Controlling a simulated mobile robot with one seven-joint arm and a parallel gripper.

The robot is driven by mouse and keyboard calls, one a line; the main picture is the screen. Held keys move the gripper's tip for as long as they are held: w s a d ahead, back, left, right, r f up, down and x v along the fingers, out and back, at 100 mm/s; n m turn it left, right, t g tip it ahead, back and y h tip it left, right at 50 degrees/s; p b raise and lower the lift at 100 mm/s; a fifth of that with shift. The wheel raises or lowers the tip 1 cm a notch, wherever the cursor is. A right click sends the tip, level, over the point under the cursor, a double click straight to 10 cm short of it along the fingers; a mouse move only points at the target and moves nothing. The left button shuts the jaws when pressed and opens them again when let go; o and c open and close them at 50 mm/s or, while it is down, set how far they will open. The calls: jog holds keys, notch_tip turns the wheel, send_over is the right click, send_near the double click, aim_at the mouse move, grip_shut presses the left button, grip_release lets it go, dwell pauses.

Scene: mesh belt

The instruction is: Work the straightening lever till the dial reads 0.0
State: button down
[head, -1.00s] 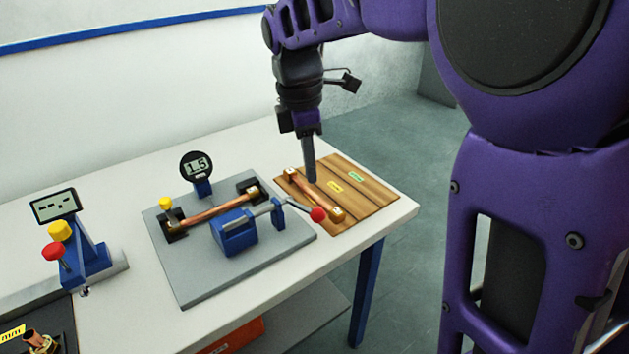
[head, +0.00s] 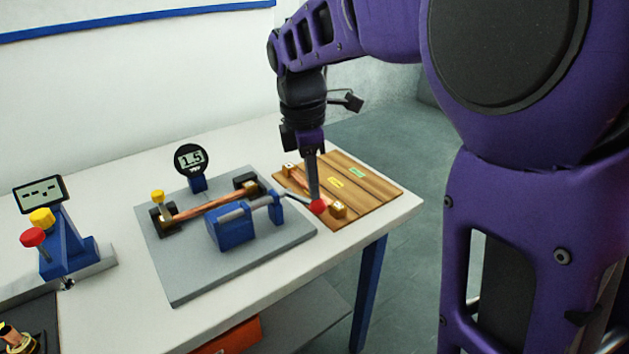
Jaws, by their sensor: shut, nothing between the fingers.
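The straightening lever is a grey rod ending in a red knob (head: 318,207), on a blue block (head: 231,231) on a grey plate (head: 185,284). The round dial (head: 191,159) behind reads 1.5. A copper rod (head: 206,206) lies between two dark end supports on the plate. My gripper (head: 314,196) is shut and empty, pointing down with its tip just above or at the red knob. I cannot tell whether it touches the knob.
A wooden board (head: 373,190) with yellow and green labels and another copper rod (head: 300,181) lies right of the plate. At left stands a blue device (head: 66,250) with a display showing dashes and red and yellow knobs. An orange bin (head: 232,338) is below the table.

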aim_at(310, 204)
jog(key=shift+f+b, duration=1.25)
jog(key=shift+f, duration=1)
jog(key=shift+a+r, duration=0.1)
jog(key=shift+a+r+p, duration=0.2)
jog(key=shift+a+p, duration=0.05)
jog(key=shift+p, duration=0.2)
jog(key=shift+s+a+r+p, duration=0.15)
jog(key=shift+a+p, duration=0.15)
jog(key=shift+a, duration=0.3)
jog(key=shift+s+a+r+p, duration=0.1)
jog(key=shift+a+p, duration=0.2)
jog(key=shift+a, duration=0.25)
notch_tip(310, 204, up, 17)
jog(key=a+p, duration=0.1)
jog(key=p, duration=0.2)
jog(key=shift+s+a+r, duration=0.15)
jog(key=shift+a+r, duration=0.05)
jog(key=shift+a, duration=0.15)
